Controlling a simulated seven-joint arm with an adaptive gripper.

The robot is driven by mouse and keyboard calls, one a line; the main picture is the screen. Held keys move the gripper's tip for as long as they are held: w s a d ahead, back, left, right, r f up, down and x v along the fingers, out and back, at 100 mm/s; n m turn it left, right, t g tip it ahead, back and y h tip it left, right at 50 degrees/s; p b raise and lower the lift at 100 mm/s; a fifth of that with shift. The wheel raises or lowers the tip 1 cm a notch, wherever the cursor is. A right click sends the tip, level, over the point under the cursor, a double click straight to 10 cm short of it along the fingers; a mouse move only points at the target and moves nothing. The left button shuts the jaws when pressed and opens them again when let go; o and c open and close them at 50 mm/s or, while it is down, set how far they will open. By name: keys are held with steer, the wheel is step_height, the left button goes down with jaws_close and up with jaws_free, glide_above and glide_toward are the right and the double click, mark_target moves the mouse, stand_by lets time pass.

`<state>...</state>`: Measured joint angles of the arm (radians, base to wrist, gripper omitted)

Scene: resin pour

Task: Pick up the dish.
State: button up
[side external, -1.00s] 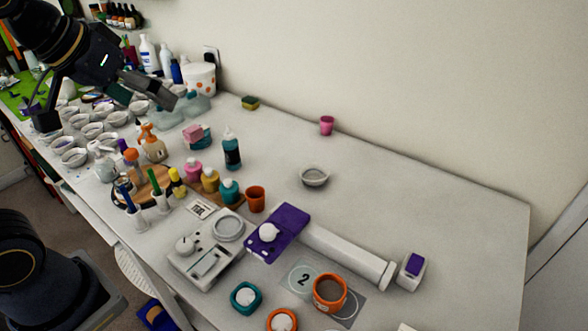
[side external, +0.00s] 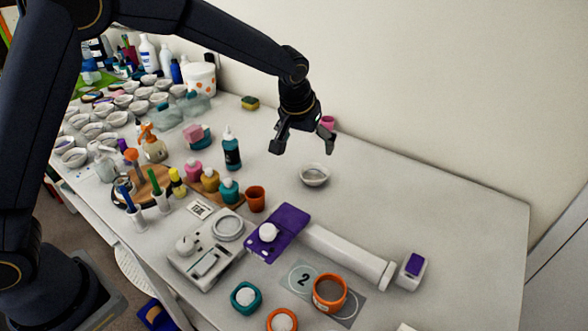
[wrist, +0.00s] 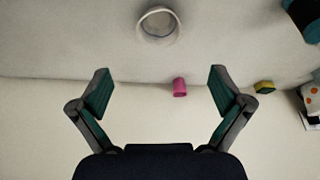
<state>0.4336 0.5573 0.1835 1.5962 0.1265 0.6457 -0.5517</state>
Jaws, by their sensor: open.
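The dish (side external: 314,175) is a small, shallow, pale round bowl. It stands alone on the white table, right of the middle in the side view. In the wrist view the dish (wrist: 158,25) is at the top, a little left of centre, beyond the fingertips. My gripper (side external: 302,147) is in the air above and slightly behind the dish, apart from it. In the wrist view my gripper (wrist: 160,82) has its two fingers spread wide with nothing between them. Nothing hides the dish.
A pink cup (side external: 327,123) stands behind the dish near the wall. A teal bottle (side external: 231,150) and an orange-brown cup (side external: 255,199) are to the left. The table right of the dish is clear.

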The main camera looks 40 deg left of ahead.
mark_target(315, 177)
steer(key=x, duration=1.4)
steer(key=shift+s+d, duration=0.15)
steer(key=shift+c, duration=0.3)
steer(key=shift+r, duration=0.1)
steer(key=c, duration=1.1)
